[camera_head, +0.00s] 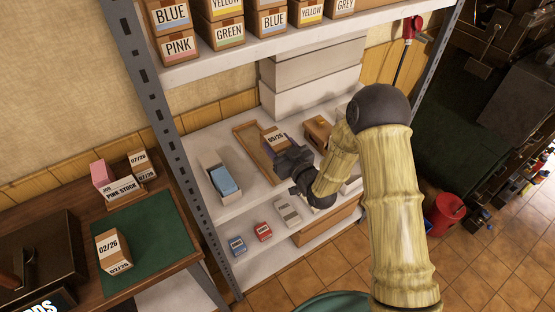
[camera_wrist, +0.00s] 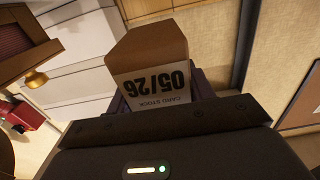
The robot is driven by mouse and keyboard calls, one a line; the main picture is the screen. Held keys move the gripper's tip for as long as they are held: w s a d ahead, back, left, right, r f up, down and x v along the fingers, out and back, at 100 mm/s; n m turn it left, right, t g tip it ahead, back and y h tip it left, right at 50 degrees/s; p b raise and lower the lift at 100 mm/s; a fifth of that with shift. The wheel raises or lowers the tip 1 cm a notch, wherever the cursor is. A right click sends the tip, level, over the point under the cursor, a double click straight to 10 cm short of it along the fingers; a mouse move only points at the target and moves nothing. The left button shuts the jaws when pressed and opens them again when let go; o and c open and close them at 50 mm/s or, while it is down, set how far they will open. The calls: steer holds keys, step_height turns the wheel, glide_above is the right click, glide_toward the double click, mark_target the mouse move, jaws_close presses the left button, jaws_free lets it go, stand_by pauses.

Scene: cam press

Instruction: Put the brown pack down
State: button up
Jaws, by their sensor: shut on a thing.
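The brown pack (camera_head: 274,134), with a white label reading 05/26, is in my gripper (camera_head: 287,156) at the middle shelf. In the wrist view the pack (camera_wrist: 148,48) stands between the fingers, its label upside down and reading 05/26 CARD STOCK. My gripper (camera_wrist: 160,97) is shut on it. A shallow wooden tray (camera_head: 246,147) lies on the shelf under and left of the pack. I cannot tell whether the pack touches the tray or hangs above it.
An open white box with a blue pack (camera_head: 223,181) stands left of the tray. A brown wooden box (camera_head: 317,130) stands right. White boxes (camera_head: 300,92) line the back. The upper shelf (camera_head: 250,57) holds labelled boxes. A green mat (camera_head: 150,233) with a 02/26 pack (camera_head: 112,252) lies on the left table.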

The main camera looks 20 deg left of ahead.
steer(key=shift+a+f, duration=0.1)
steer(key=shift+f, duration=0.6)
steer(key=shift+w+d+f, duration=0.15)
steer(key=shift+d+f, duration=0.05)
steer(key=shift+f, duration=0.25)
steer(key=shift+s+a, duration=0.1)
steer(key=shift+s, duration=0.1)
steer(key=shift+f, duration=0.25)
step_height(320, 180, down, 3)
steer(key=shift+s+a+r+p, duration=0.1)
steer(key=shift+p, duration=0.4)
steer(key=shift+f, duration=0.4)
